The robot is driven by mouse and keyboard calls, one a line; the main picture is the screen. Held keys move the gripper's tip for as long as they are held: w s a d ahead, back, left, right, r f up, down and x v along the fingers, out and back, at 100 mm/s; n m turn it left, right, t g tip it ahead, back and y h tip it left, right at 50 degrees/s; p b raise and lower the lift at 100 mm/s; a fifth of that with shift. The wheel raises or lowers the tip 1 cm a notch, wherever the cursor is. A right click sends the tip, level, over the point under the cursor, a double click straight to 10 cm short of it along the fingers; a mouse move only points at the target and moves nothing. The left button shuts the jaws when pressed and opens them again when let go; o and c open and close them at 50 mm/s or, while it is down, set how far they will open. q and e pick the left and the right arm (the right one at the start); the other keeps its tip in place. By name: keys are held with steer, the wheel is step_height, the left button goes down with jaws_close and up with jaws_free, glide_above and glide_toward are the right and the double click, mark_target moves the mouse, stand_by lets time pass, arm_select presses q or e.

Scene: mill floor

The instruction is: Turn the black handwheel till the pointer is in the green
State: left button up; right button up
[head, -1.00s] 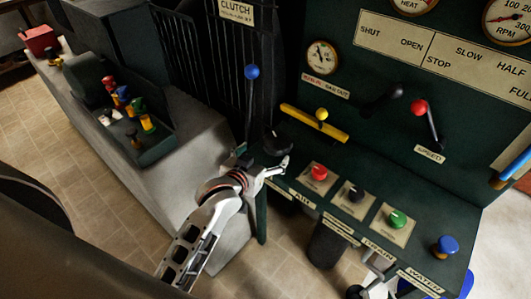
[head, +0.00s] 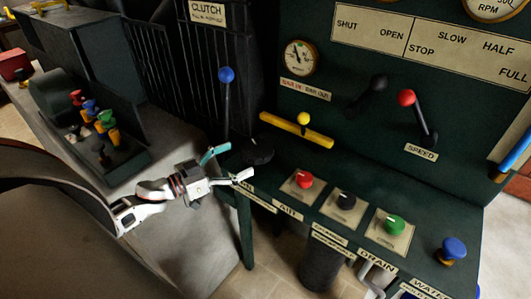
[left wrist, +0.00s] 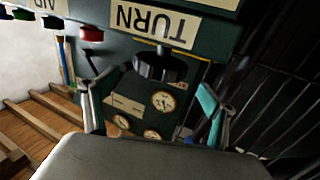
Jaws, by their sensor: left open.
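The black handwheel (head: 258,152) lies on the left corner of the green bench. In the left wrist view the handwheel (left wrist: 160,67) shows beside an upside-down TURN label (left wrist: 155,24). My left gripper (head: 229,165) is open and empty, its fingers spread just left of the handwheel and apart from it. In the left wrist view the fingers of the left gripper (left wrist: 150,100) stand on either side of the wheel. A small round gauge (head: 300,57) is on the panel above; its pointer and green zone are too small to read.
Blue-knobbed clutch lever (head: 227,100) stands close behind the left gripper. A yellow bar handle (head: 297,130) is above the wheel. Red (head: 305,180), black (head: 346,200) and green (head: 394,225) knobs sit to the right. A parts tray (head: 115,165) is at left.

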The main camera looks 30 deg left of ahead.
mark_target(256, 150)
arm_select(q)
steer(key=shift+x, duration=3.6)
steer(key=shift+a, duration=0.1)
steer(key=c, duration=1.1)
